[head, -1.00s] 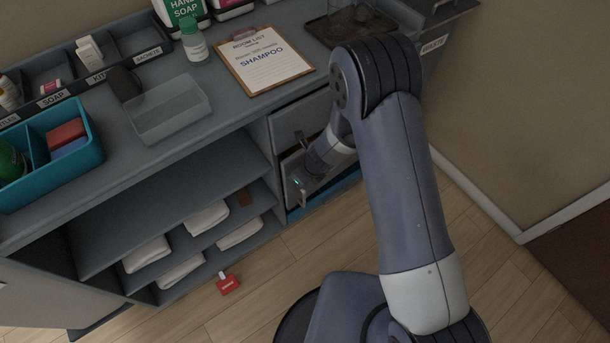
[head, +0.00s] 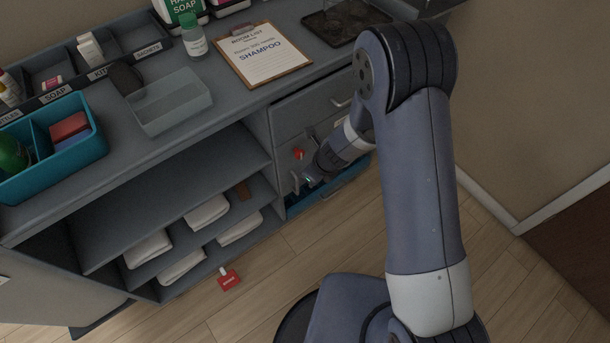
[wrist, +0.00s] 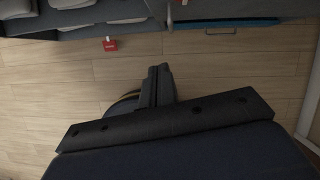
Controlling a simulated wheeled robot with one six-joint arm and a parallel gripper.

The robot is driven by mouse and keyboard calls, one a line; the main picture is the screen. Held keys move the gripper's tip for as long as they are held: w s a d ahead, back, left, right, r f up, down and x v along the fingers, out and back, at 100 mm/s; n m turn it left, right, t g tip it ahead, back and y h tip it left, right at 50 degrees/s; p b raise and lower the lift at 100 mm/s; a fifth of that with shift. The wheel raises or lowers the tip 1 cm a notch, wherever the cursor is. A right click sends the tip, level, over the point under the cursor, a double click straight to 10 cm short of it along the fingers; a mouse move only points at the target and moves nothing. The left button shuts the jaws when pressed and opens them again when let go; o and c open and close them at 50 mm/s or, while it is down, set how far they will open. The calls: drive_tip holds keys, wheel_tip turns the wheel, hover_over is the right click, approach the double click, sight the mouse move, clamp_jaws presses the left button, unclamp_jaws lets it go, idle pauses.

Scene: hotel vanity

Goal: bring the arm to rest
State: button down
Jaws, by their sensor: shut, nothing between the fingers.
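My arm reaches down from the right side of the head view, bent at a dark elbow above the counter's front edge. My gripper (head: 308,181) is low in front of the cabinet's drawer fronts. It is shut and empty. In the wrist view the closed fingers (wrist: 158,84) point out over the bare wood floor, with nothing between them. Exact clearance from the drawer fronts cannot be told.
The counter holds a clipboard (head: 262,55), a clear bin (head: 170,102), a teal caddy (head: 75,162) and a dark tray (head: 345,22). Open shelves (head: 165,200) hold folded white towels. A red tag (head: 229,279) lies on the floor.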

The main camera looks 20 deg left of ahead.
drive_tip(key=p+v, duration=0.1)
drive_tip(key=v, duration=0.5)
drive_tip(key=shift+s+r, duration=0.25)
drive_tip(key=shift+s, duration=0.05)
